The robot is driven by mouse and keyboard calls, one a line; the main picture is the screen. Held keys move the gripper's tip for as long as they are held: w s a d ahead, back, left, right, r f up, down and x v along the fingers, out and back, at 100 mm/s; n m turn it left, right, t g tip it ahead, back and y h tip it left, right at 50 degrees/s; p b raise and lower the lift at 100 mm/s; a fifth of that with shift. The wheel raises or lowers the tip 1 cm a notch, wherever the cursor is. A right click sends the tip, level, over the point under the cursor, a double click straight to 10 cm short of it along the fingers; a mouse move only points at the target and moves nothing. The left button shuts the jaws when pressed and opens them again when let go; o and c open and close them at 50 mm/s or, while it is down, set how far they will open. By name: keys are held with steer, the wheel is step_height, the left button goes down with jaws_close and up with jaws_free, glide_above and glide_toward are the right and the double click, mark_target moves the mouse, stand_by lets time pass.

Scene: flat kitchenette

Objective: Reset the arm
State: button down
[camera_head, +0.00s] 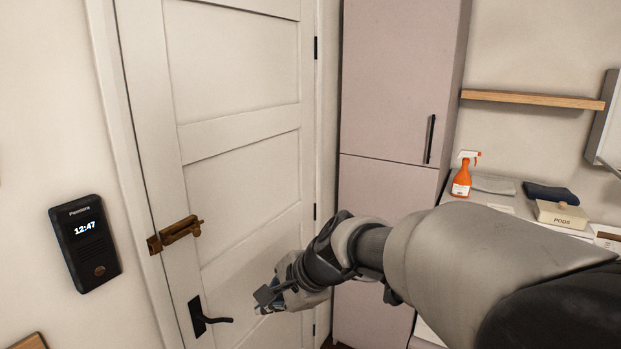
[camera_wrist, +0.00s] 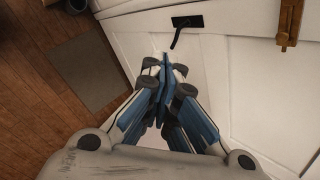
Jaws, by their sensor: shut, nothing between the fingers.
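My arm reaches from the lower right of the head view toward a white panelled door (camera_head: 240,155). My gripper (camera_head: 262,305) is at its end, just right of the black door handle (camera_head: 205,318). In the wrist view my gripper (camera_wrist: 165,65) has its fingers together with nothing between them. The handle (camera_wrist: 186,26) lies beyond the fingertips there, and a gap seems to separate them. The door (camera_wrist: 240,70) fills the right side of that view and looks closed.
A brass latch (camera_head: 175,234) sits on the door above the handle. A black wall panel (camera_head: 85,243) reads 12:47. A tall pinkish cabinet (camera_head: 395,90) stands right of the door. A counter holds an orange spray bottle (camera_head: 463,177) and a pods box (camera_head: 560,215). A mat (camera_wrist: 85,70) lies on the wooden floor.

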steer(key=s+d+f+n+h+b, duration=0.3)
steer(key=s+d+n, duration=0.3)
steer(key=s+d, duration=0.5)
steer(key=s+d+f+n+h+b, duration=0.3)
steer(key=s+d+n, duration=0.3)
steer(key=s+d, duration=0.4)
steer(key=s+f, duration=0.1)
steer(key=s, duration=0.4)
steer(key=shift+d+f, duration=0.15)
steer(key=shift+d, duration=0.25)
steer(key=shift+s+f+n, duration=0.1)
steer(key=shift+n, duration=0.2)
